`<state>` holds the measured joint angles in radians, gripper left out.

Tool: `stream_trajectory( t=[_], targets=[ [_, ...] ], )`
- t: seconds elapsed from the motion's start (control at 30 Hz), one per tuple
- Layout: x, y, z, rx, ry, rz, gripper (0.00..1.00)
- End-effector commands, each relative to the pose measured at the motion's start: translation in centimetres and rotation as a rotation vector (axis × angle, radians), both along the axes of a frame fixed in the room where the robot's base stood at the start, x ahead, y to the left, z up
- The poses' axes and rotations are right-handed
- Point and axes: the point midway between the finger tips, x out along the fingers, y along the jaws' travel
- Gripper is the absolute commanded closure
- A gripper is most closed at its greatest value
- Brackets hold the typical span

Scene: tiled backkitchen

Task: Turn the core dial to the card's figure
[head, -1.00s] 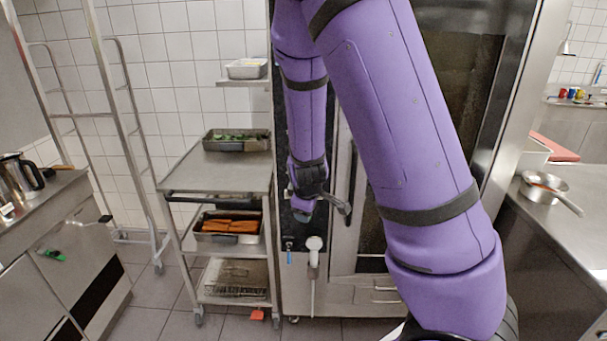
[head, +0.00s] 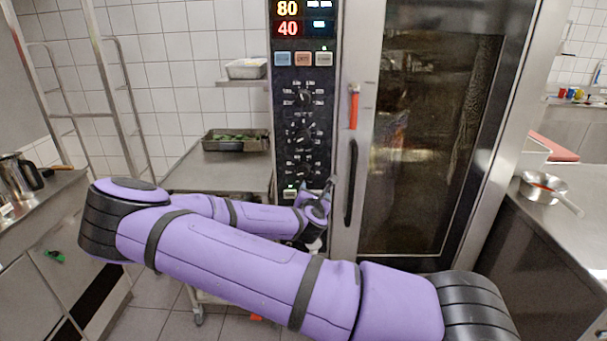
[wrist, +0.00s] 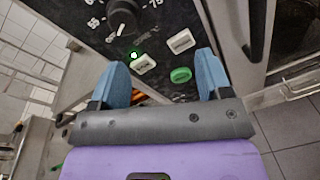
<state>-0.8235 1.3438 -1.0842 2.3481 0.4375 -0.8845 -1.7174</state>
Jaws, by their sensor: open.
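The oven's black control panel (head: 284,118) shows three round black dials in a column: a top dial (head: 305,97), a middle dial (head: 303,133) and a bottom dial (head: 303,168). Which one is the core dial cannot be read. One dial (wrist: 121,14) with small white figures around it shows at the top of the wrist view. My gripper (head: 322,196) is at the panel's lower end, below the bottom dial. In the wrist view my gripper (wrist: 164,66) is open, its blue fingers apart and empty, short of the dial. I cannot make out a card with a figure.
A display (head: 288,18) reads 80 and 40. A green button (wrist: 180,75) and white labelled buttons lie near the fingertips. The oven's upright handle (head: 351,185) is close on the right. A trolley (head: 215,172) stands left; a counter (head: 560,232) with a pan is right.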

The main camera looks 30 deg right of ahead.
Motion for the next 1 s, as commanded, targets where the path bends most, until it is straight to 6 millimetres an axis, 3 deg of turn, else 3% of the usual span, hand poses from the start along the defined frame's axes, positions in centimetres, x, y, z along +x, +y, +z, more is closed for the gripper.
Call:
stream_trajectory(
  t=[0.2, 0.37, 1.0],
  targets=[
    [1.5, 1.6, 1.1, -0.225, 0.018, 0.131, 0.29],
    [2.0, 1.8, 1.4, -0.276, 0.021, 0.161, 0.29],
    [10.1, -2.7, 1.5, -0.275, 0.019, 0.160, 0.29]
  ],
)
